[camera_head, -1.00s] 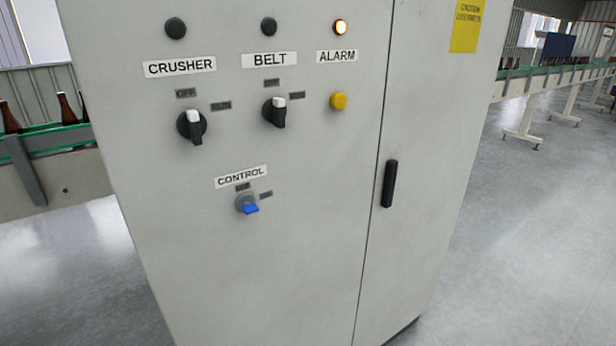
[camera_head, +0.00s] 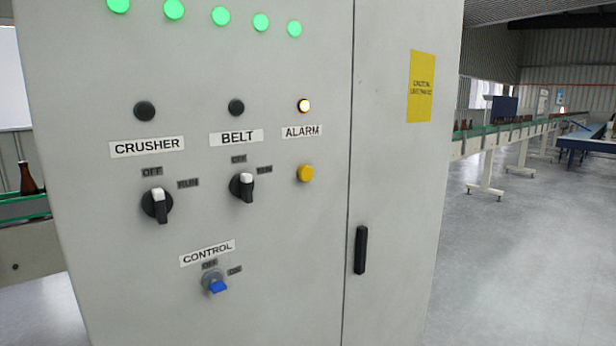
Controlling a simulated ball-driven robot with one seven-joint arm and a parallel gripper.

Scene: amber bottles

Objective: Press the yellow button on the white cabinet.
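The white cabinet (camera_head: 290,260) fills the left and middle of the head view. The yellow button (camera_head: 305,173) is on its front, below the ALARM label (camera_head: 302,132) and to the right of the BELT knob (camera_head: 242,187). The lamp (camera_head: 304,106) above the ALARM label glows. My gripper is not in view.
The CRUSHER knob (camera_head: 157,205) and a blue-handled CONTROL switch (camera_head: 215,284) are on the same panel. A black door handle (camera_head: 360,250) sits to the right. Green lamps line the top. Conveyors with brown bottles stand on both sides. Grey floor (camera_head: 500,270) is open at right.

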